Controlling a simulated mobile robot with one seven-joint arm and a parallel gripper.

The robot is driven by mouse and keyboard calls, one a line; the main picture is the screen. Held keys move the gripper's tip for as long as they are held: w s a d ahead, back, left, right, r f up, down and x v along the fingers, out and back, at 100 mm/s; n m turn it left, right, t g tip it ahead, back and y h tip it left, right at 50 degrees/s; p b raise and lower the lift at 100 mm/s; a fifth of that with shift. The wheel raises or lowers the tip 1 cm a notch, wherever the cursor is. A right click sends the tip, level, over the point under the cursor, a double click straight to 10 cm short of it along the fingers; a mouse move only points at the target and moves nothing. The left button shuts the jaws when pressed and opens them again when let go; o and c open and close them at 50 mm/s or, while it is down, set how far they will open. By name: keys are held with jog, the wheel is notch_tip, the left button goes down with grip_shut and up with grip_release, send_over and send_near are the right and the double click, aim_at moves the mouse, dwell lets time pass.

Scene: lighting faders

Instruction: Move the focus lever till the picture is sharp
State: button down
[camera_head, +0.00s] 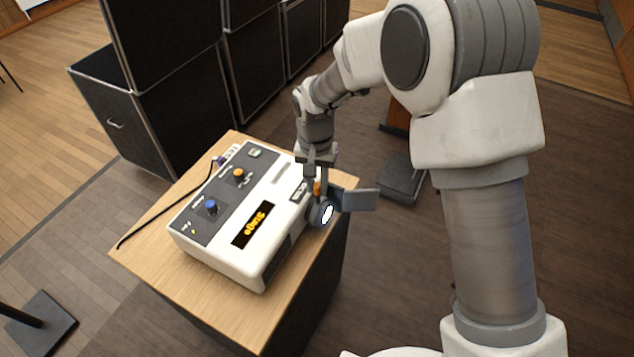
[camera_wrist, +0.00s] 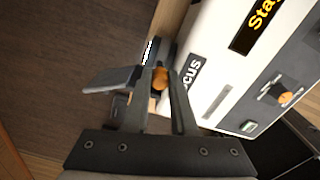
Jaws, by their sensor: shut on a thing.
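A white projector-like device (camera_head: 222,254) with a dark control panel sits on a wooden-topped stand. Its small screen (camera_head: 255,226) reads "Stage" in yellow letters that look fairly legible. The focus lever has an orange knob (camera_wrist: 161,78) at the device's lens end, beside the "Focus" label (camera_wrist: 189,84). My gripper (camera_wrist: 160,84) is shut on this orange knob, with one finger on either side. In the head view my gripper (camera_head: 317,183) is at the device's right end, just above the lens (camera_head: 326,212), and partly covers the lever.
A blue knob (camera_head: 211,207) and an orange knob (camera_head: 239,173) stand on the panel. A black cable (camera_head: 150,218) runs along the wooden top (camera_head: 150,262). Black cases (camera_head: 180,95) stand behind. A grey flap (camera_head: 360,199) juts out beside the lens.

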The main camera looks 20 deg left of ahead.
dwell(0.3)
jog(key=shift+w+r+g+p, duration=0.1)
jog(key=shift+w+g+p, duration=0.3)
jog(key=shift+w, duration=0.1)
jog(key=shift+w+g, duration=0.5)
jog(key=shift+d, duration=0.1)
jog(key=c, duration=0.7)
grip_release()
jog(key=r, duration=0.5)
jog(key=w+r, duration=0.1)
jog(key=r, duration=0.5)
jog(key=w+r, duration=0.1)
jog(key=r, duration=0.5)
jog(key=shift+w, duration=0.25)
